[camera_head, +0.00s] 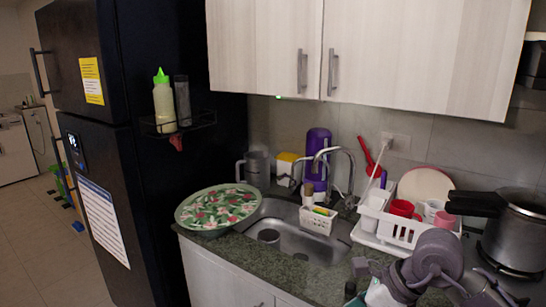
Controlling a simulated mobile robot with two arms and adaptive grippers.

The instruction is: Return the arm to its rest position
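A pale yellow-green bottle (164,102) with a bright green pointed cap stands upright in a small black rack (203,121) on the side of the dark fridge. A dark, narrow, see-through container (182,101) stands upright just right of the bottle. A small red item (176,143) hangs at the rack's lower edge. Nothing of mine is seen touching these things.
The dark fridge (105,205) fills the left. A floral round tray (218,207) lies beside the sink (291,238).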

